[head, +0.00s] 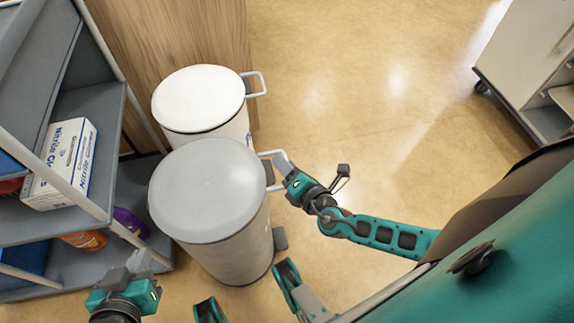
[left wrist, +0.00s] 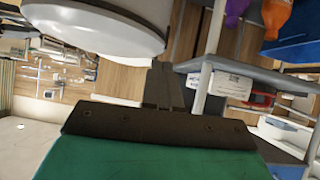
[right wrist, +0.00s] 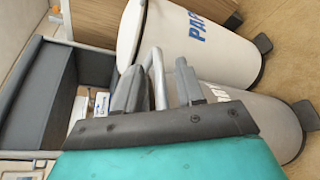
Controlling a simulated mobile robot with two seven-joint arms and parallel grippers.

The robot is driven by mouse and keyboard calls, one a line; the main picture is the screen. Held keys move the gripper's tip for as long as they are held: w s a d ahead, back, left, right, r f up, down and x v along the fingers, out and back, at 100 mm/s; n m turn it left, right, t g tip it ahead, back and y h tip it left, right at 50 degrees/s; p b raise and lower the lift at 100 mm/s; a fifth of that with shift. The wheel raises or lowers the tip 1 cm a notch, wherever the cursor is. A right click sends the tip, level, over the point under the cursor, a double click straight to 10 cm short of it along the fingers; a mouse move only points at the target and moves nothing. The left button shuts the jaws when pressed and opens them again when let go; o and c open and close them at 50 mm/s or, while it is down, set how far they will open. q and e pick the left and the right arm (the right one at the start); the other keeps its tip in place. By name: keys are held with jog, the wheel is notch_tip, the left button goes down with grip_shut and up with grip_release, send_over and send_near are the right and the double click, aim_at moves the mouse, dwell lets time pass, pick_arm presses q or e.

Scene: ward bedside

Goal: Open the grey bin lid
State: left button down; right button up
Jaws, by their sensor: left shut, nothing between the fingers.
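The grey bin (head: 225,250) stands upright with its round grey lid (head: 205,190) down on it. A pale loop handle (head: 268,154) sticks out from the lid's right side. My right gripper (head: 281,163) is at this handle. In the right wrist view its fingers (right wrist: 160,85) are apart, with the handle bar (right wrist: 157,72) between them; I cannot tell whether they touch it. My left gripper (head: 138,262) is shut and empty, to the lower left of the grey bin. The left wrist view shows its fingers together (left wrist: 164,75), below a bin's rounded edge.
A white-lidded bin (head: 198,98) with a similar handle stands just behind the grey one. A grey shelf unit (head: 85,265) with a glove box (head: 62,165) and bottles is close on the left. A white cabinet (head: 530,70) is at the upper right. The floor between is clear.

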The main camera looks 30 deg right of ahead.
grip_shut()
jog(key=shift+r, duration=0.1)
dwell(0.5)
